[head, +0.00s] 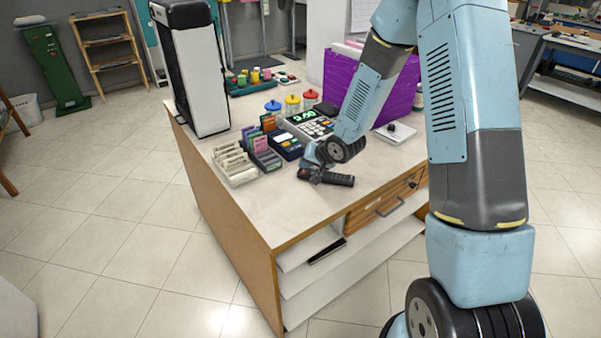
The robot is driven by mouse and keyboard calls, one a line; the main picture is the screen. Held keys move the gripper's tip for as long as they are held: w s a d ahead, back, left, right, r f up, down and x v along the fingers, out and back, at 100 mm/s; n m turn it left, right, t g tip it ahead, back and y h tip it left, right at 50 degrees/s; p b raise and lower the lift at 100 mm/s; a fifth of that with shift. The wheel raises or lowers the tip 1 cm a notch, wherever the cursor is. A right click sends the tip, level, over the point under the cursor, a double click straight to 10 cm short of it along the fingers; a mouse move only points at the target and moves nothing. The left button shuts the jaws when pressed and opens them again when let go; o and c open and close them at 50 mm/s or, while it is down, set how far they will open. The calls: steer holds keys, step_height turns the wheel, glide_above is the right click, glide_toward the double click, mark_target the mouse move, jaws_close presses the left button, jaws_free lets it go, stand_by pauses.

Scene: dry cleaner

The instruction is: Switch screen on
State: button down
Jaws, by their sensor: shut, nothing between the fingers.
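A tall upright box (201,80), black-framed with a pale side panel, stands at the left rear of the counter (270,205). It may be the screen; I see no lit picture or switch on it. My gripper (304,172) is low over the middle of the counter, shut and empty, to the right of the box and clear of it. A dark cylindrical part (338,180) shows beside it; I cannot tell whether it is mine. The fingertips are small and partly hidden.
A keypad device with green digits (305,117), a dark card terminal (287,146), card racks (236,165) and several colored-lid jars (292,104) crowd the counter behind my gripper. A purple box (390,95) stands at the right. The counter's front left is bare.

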steer(key=shift+f, duration=0.3)
steer(key=shift+f, duration=0.35)
stand_by(0.7)
steer(key=shift+r, duration=0.8)
steer(key=shift+r, duration=2.5)
